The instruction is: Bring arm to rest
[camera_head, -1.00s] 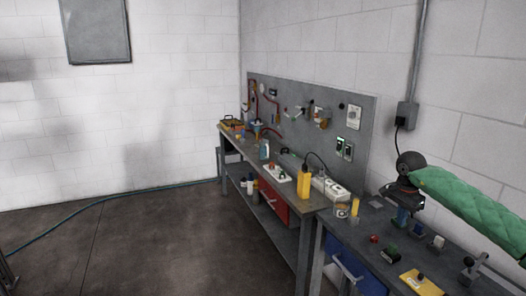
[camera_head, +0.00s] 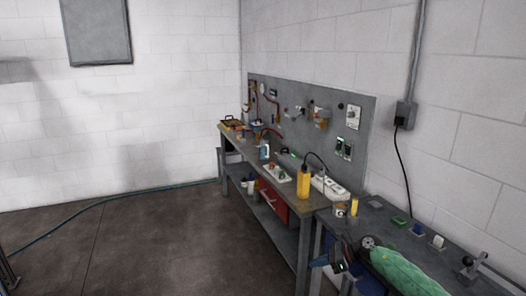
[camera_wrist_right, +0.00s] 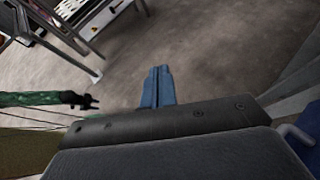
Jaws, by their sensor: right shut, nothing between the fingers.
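My right arm, in a green quilted sleeve (camera_head: 402,272), comes in from the lower right in the head view. Its gripper (camera_head: 322,262) is in front of the near workbench and points left. In the right wrist view its blue fingers (camera_wrist_right: 157,86) are together with nothing between them, above bare floor. A second green-sleeved arm, which looks like my left one, enters the wrist view from the left. Its dark gripper (camera_wrist_right: 86,101) is too small there to tell whether it is open. My left arm does not show in the head view.
The near workbench (camera_head: 455,262) holds small blocks and a grey clamp (camera_head: 474,265); my arm hides part of it. The long workbench (camera_head: 285,182) holds a yellow box (camera_head: 304,183) and a power strip (camera_head: 329,187). The floor (camera_head: 150,235) at left is open, with a hose along it.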

